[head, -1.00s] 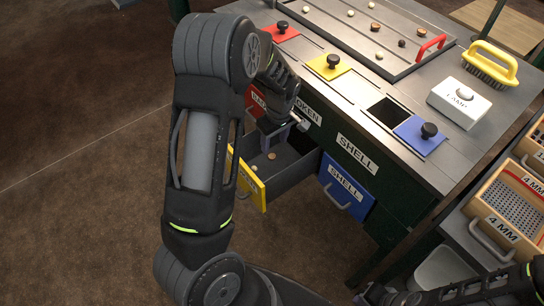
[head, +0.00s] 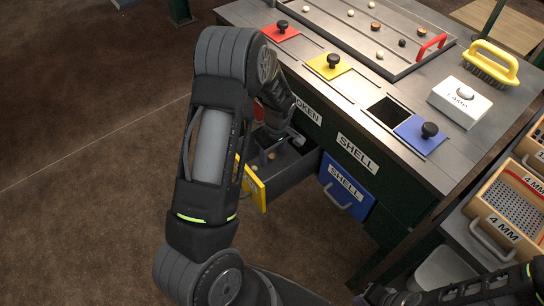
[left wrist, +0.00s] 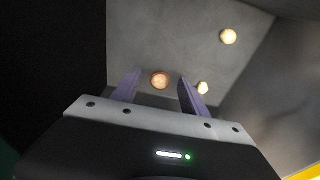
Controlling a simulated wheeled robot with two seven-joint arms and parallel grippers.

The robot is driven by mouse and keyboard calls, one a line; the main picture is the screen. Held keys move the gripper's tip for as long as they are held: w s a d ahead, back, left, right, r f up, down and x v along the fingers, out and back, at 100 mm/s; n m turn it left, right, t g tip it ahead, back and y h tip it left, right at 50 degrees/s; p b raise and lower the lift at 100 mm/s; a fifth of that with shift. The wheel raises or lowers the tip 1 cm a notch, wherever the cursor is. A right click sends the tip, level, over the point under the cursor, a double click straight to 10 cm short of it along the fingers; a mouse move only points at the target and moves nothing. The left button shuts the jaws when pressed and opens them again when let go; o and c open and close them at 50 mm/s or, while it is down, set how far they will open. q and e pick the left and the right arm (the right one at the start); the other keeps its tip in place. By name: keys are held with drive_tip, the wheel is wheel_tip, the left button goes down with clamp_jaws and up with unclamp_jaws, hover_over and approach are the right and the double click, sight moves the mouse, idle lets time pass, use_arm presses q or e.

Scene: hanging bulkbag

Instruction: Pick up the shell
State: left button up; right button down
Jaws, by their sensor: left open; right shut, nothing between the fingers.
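Small round pieces lie on the grey floor of the open drawer; I cannot tell for sure which is the shell. In the left wrist view, a brown-orange piece (left wrist: 160,80) lies between and just beyond the spread purple fingertips. A pale piece (left wrist: 203,87) lies just right of the right finger, and another pale piece (left wrist: 228,36) farther off, near the drawer wall. My left gripper (left wrist: 158,76) is open and empty, pointing down into the drawer; in the head view the gripper (head: 268,150) is partly hidden by my arm. My right gripper (head: 395,297) is at the bottom edge, shut and empty.
The open drawer (head: 291,173) has a yellow front (head: 251,187). Beside it is a closed blue drawer (head: 345,187) labelled SHELL. The worktop above has a sorting tray (head: 340,25), coloured lids, an open square hole (head: 390,111), a brush (head: 490,65) and a white box (head: 459,102).

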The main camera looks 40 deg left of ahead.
use_arm(q)
drive_tip(key=shift+c, duration=0.5)
clamp_jaws()
idle(0.4)
